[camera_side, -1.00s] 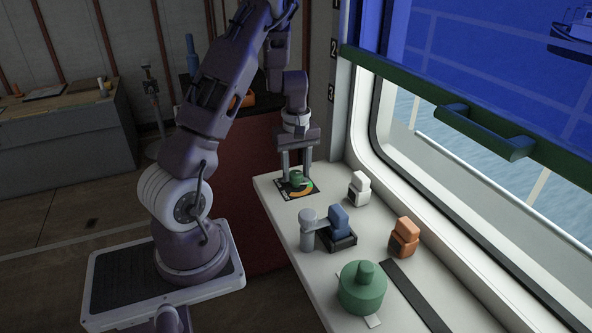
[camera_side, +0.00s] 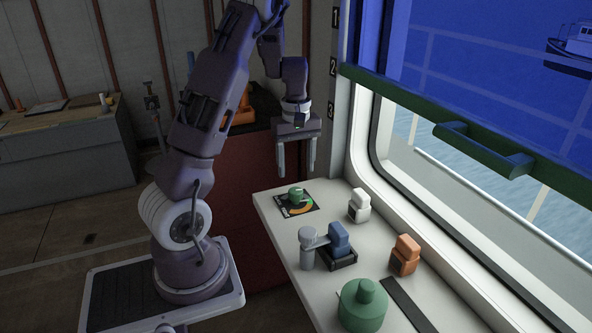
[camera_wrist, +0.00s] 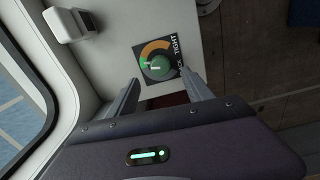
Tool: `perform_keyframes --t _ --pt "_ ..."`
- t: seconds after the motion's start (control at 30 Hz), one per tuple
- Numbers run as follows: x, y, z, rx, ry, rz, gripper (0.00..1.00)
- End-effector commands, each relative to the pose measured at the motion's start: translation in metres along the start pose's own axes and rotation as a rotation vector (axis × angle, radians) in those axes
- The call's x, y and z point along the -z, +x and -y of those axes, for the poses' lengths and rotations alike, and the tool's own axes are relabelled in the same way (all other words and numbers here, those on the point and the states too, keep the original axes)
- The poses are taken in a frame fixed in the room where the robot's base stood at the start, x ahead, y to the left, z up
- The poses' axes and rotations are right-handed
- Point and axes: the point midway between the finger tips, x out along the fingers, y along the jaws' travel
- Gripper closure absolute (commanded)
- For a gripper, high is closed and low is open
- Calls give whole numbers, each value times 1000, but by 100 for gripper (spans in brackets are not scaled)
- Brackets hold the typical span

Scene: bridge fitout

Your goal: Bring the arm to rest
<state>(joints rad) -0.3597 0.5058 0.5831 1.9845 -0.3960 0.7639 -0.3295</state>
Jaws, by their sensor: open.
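My gripper (camera_side: 296,158) is open and empty, pointing down above the far end of the white counter (camera_side: 270,208). Its two fingers are apart and clear of everything. Below it a green knob (camera_side: 296,194) stands on a black dial plate (camera_side: 309,206) with an orange and green arc. In the wrist view the knob (camera_wrist: 157,66) lies beyond the fingertips, and the plate reads "TIGHT" along one side. The gripper (camera_wrist: 157,87) also shows there with its fingers spread.
On the counter stand a white block (camera_side: 359,206), a blue block (camera_side: 339,237) in a black base beside a grey post (camera_side: 307,250), an orange block (camera_side: 405,255) and a green round housing (camera_side: 363,305). A window with a green rail (camera_side: 400,105) borders the counter on the right.

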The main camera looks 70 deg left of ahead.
Motion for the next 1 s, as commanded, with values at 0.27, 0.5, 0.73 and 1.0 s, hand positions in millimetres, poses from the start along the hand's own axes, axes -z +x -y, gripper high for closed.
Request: perform_keyframes --t 0.27,0.5,0.73,1.0 --pt "-9 -7 -4 -17 29 4 41" --pt "-164 -115 1 -251 640 -22 41" --pt "-269 -155 92 -364 1286 -262 41" --pt "-284 -150 126 -367 1481 -397 41"
